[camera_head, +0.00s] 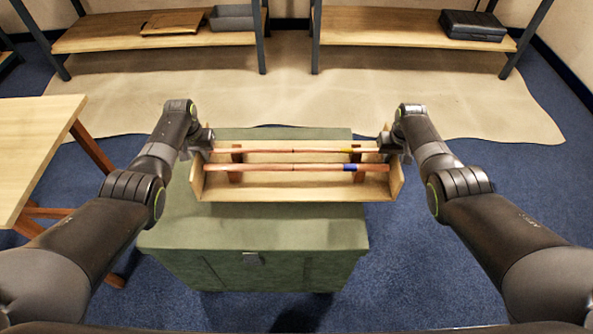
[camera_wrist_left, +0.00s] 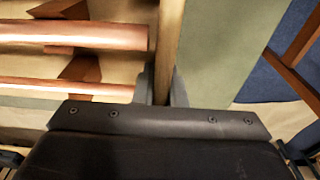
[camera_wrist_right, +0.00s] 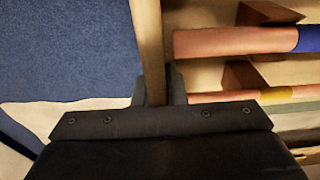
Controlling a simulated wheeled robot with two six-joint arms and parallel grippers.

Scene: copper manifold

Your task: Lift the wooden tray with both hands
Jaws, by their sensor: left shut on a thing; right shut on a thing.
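The wooden tray (camera_head: 300,190) is over the green chest (camera_head: 255,230), looks level, and its right end reaches past the chest's right edge. I cannot tell whether there is a gap under it. Two copper pipes lie across it on wooden supports: a rear pipe (camera_head: 290,150) with a yellow band and a front pipe (camera_head: 280,167) with a blue band. My left gripper (camera_head: 206,148) is shut on the tray's left end wall (camera_wrist_left: 170,40). My right gripper (camera_head: 388,148) is shut on the right end wall (camera_wrist_right: 148,45). The fingertips are partly hidden by the walls.
A wooden table (camera_head: 35,145) stands at the left. Behind are shelves (camera_head: 400,25) with a grey bin (camera_head: 232,18), a wooden board (camera_head: 173,22) and a black case (camera_head: 472,25). A beige mat (camera_head: 300,90) covers the floor behind the chest. Blue carpet at the right is clear.

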